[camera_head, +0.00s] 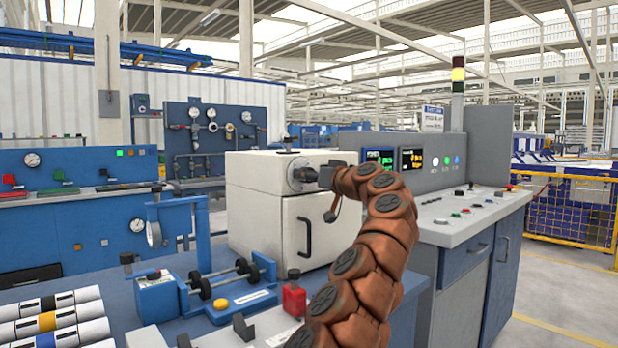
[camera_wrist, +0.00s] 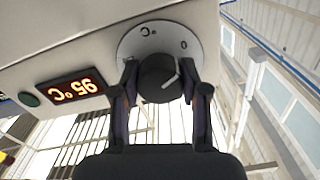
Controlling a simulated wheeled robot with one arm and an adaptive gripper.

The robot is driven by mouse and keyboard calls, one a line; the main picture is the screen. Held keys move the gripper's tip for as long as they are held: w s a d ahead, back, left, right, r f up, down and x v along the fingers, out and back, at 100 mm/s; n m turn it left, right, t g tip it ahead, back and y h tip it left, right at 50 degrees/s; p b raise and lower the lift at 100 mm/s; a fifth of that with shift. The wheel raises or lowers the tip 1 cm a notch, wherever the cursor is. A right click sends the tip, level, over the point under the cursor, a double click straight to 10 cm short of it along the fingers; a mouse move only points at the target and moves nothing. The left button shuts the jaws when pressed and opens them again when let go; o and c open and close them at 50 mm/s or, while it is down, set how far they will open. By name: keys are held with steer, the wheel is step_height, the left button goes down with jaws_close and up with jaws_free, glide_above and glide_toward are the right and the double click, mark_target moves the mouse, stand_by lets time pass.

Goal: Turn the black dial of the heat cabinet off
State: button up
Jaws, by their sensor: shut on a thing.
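The heat cabinet (camera_head: 262,205) is a white box with a dark door handle, standing on the blue bench. Its black dial (camera_wrist: 160,78) sits on a round grey plate with a "0" and a "°C" mark, shown tilted in the wrist view. The white pointer line on the dial slants and does not clearly line up with the "0". My gripper (camera_wrist: 160,92) is shut on the dial, one finger on each side. In the head view my gripper (camera_head: 318,178) is at the dial plate on the cabinet's front, and it hides most of the dial.
A lit orange display (camera_wrist: 73,91) reads 96 °C, upside down, beside a dark green button (camera_wrist: 30,99). A grey control console (camera_head: 440,215) stands at the right.

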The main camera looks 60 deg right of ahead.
steer(key=shift+f, duration=0.1)
steer(key=o, duration=1.1)
steer(key=shift+o, duration=0.2)
steer(key=v, duration=1.2)
